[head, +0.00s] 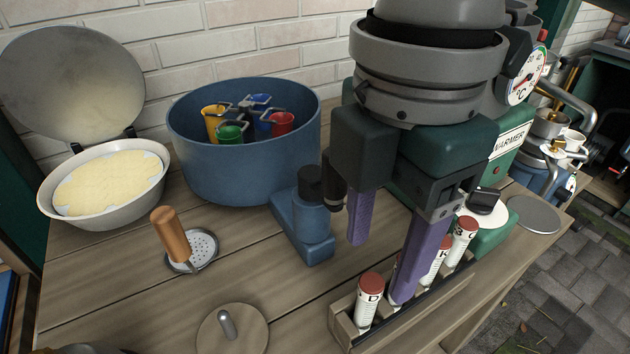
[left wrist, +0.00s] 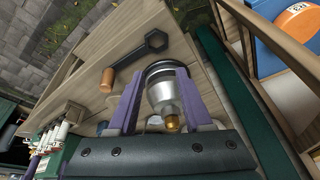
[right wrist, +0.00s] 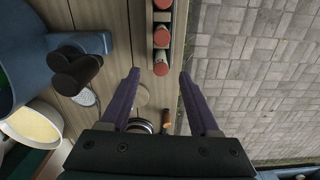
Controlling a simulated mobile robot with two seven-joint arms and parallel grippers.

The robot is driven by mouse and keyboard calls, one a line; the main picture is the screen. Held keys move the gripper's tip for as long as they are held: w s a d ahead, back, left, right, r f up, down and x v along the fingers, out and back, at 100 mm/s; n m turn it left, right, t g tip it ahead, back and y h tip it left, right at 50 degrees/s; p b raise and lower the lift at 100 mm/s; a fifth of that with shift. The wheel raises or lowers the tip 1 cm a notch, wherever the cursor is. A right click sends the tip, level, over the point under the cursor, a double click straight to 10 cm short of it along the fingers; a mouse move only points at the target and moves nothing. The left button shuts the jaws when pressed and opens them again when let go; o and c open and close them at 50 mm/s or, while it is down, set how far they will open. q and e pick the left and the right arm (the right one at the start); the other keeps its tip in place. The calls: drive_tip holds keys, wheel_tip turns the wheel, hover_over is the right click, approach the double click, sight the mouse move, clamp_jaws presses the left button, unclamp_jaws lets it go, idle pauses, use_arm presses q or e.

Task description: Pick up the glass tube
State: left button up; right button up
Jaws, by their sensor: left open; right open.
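White lettered tubes with red caps, such as the one marked D (head: 369,302), stand in a wooden rack (head: 345,327) at the table's front edge. I cannot tell which the task means. My right gripper (head: 379,272) is open and points down beside and over the rack; one purple finger hides part of the row. In the right wrist view a red cap (right wrist: 161,68) shows between the open fingers (right wrist: 160,73), with nothing held. My left gripper (left wrist: 167,70) is open; a clear and grey vessel with a brass tip (left wrist: 166,98) appears between its fingers, contact unclear.
A blue tub (head: 240,155) holds coloured cups. A white bowl (head: 105,190) stands left of it. A blue stand (head: 302,228), a wooden-handled strainer (head: 172,235) and a round lid (head: 232,333) are on the table. A green warmer (head: 508,155) stands behind my right arm.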

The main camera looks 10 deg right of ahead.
sight(373, 282)
drive_tip(key=shift+s+f, duration=0.2)
drive_tip(key=shift+f, duration=0.85)
wheel_tip(373, 282, down, 5)
drive_tip(key=shift+a+f+b, duration=0.1)
drive_tip(key=shift+f+b, duration=0.05)
drive_tip(key=shift+b, duration=0.25)
drive_tip(key=shift+c, duration=0.2)
clamp_jaws()
